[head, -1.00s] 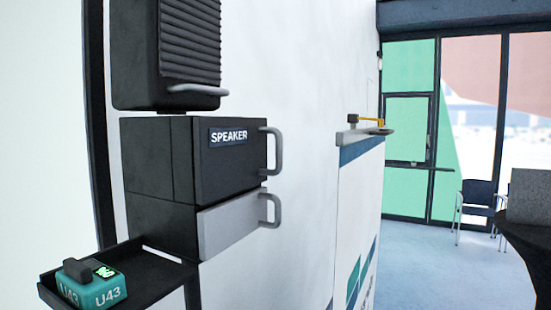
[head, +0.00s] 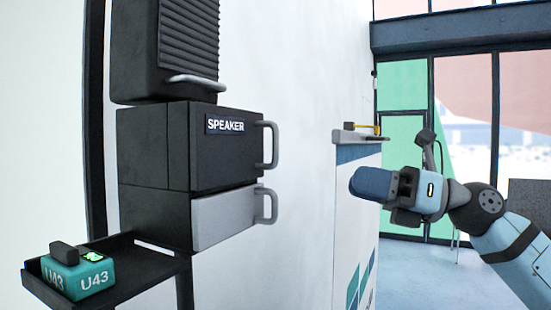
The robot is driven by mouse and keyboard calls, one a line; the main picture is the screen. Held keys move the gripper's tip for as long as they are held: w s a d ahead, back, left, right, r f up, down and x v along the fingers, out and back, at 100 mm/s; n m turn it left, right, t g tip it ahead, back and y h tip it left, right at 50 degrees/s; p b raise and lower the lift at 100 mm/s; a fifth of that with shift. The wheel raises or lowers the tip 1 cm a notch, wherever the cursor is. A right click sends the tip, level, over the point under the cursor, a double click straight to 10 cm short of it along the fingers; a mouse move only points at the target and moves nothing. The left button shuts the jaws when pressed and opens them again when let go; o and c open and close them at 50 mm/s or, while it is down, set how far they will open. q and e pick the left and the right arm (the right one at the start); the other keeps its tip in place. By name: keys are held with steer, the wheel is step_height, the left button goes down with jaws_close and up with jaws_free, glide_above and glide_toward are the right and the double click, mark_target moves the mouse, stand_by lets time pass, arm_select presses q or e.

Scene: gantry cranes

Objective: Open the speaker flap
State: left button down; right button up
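The speaker flap (head: 228,152) is the dark front panel of a black box on the wall, marked with a SPEAKER label (head: 226,125). It looks closed. Its grey upright handle (head: 268,145) is on the right edge. My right gripper (head: 372,184) is in the air to the right of the handle, clearly apart from it and pointing left. I cannot make out whether its fingers are apart. My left gripper is not in view.
Below the flap is a light grey panel (head: 223,217) with its own handle (head: 267,205). Above is a ribbed black box (head: 188,40) with a handle. A black shelf (head: 150,268) at lower left holds a teal U43 device (head: 78,275). A white counter (head: 352,225) stands behind my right gripper.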

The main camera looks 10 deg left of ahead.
mark_target(276, 158)
step_height(276, 158, up, 6)
steer(key=s+n+h, duration=0.2)
steer(key=n, duration=0.1)
steer(key=shift+t, duration=0.4)
steer(key=shift+w+a+f+p, duration=0.1)
steer(key=shift+w+a+p, duration=0.35)
steer(key=shift+a, duration=1.8)
steer(key=shift+w+a+r+p, duration=0.15)
steer(key=shift+a+p, duration=0.45)
steer(key=shift+a, duration=1.7)
steer(key=shift+w+a+f+p, duration=0.15)
steer(key=shift+w+a+p, duration=0.3)
steer(key=shift+a, duration=1.8)
steer(key=shift+s, duration=0.15)
jaws_close()
